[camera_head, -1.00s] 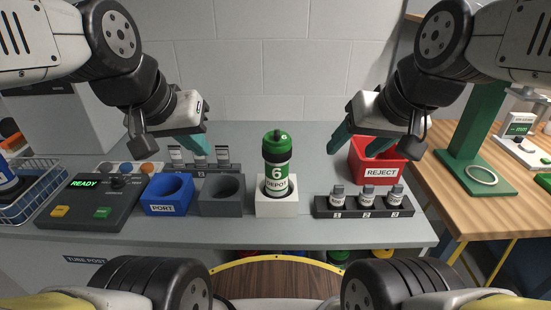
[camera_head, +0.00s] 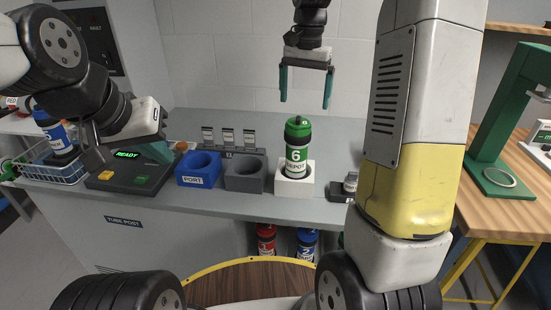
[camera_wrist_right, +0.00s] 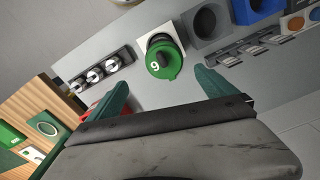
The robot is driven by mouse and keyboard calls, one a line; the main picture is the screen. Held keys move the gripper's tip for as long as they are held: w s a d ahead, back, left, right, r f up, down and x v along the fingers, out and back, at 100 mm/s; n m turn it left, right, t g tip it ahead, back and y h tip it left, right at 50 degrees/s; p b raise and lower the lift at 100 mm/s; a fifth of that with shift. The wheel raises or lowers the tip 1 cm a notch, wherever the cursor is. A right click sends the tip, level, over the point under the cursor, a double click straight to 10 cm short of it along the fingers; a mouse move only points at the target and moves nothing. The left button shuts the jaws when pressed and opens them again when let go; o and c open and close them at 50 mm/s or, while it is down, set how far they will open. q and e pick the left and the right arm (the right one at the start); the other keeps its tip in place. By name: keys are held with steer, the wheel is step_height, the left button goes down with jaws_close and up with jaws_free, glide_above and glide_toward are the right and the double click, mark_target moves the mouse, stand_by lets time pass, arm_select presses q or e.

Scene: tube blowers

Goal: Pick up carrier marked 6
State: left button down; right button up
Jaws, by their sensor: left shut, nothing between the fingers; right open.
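The carrier marked 6 (camera_head: 297,147) is green and black with a white label reading DEPOT. It stands upright in a white square holder (camera_head: 294,188). My right gripper (camera_head: 305,103) is open and empty, high above the carrier, fingers pointing down. In the right wrist view the carrier's green top with its 6 (camera_wrist_right: 162,60) lies beyond the fingers, and the gap between the right gripper's fingertips (camera_wrist_right: 160,82) is empty. My left gripper (camera_head: 165,152) is shut and empty at the left, over the console.
A console (camera_head: 127,172) reads READY. A wire basket (camera_head: 40,170) is at the left. My right arm hides the counter's right part.

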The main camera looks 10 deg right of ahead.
mark_target(298, 123)
steer(key=shift+w+a+f, duration=0.2)
steer(key=shift+w+f, duration=0.05)
steer(key=shift+f, duration=0.4)
steer(key=f, duration=0.4)
steer(key=a+f, duration=0.1)
steer(key=f, duration=0.2)
steer(key=shift+s, duration=0.2)
steer(key=shift+r, duration=0.1)
jaws_close()
